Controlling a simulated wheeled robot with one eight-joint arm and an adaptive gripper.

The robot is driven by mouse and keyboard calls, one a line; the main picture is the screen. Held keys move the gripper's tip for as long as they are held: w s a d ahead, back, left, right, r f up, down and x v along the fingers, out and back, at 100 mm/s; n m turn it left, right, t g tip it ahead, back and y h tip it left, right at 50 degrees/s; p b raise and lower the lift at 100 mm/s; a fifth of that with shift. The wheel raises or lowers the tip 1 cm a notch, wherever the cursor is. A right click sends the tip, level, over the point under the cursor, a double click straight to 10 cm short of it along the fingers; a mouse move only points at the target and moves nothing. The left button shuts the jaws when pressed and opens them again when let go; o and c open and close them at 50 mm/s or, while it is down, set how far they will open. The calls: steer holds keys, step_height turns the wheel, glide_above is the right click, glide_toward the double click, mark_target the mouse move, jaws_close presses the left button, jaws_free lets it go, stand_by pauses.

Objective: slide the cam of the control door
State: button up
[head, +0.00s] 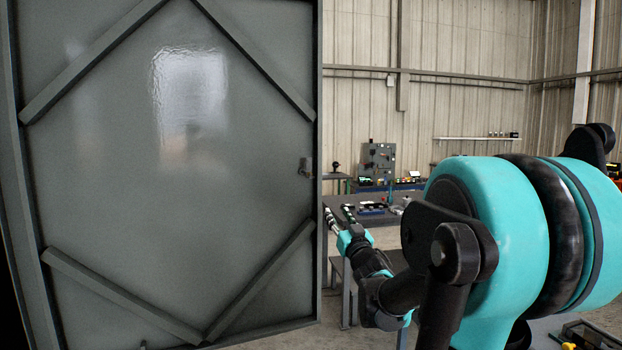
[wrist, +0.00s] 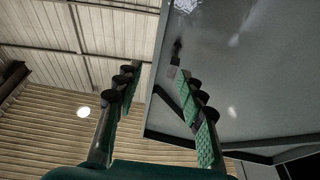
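The control door (head: 180,150) is a large grey panel with diagonal braces that fills the left of the head view. Its cam (head: 306,168) is a small block with a dark knob near the right edge, about mid-height. In the wrist view the door (wrist: 240,75) fills the right side, and the cam (wrist: 175,62) appears near its edge, close to the right fingertip. My gripper (head: 338,210) is open and empty, right of and below the cam in the head view. In the wrist view my gripper (wrist: 162,75) has its fingers spread. I see no contact.
Behind my gripper stands a dark workbench (head: 375,222) with small items on it. A grey control box (head: 378,160) and a wall shelf (head: 476,138) are farther back. The floor past the door's right edge is partly hidden by my arm.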

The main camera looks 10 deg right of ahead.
step_height(320, 180, up, 2)
steer(key=a+n+y, duration=0.2)
steer(key=y, duration=0.1)
glide_toward(311, 176)
steer(key=shift+t, duration=0.4)
steer(key=x, duration=0.9)
steer(key=shift+w+a+f, duration=0.15)
steer(key=shift+w, duration=0.2)
jaws_close()
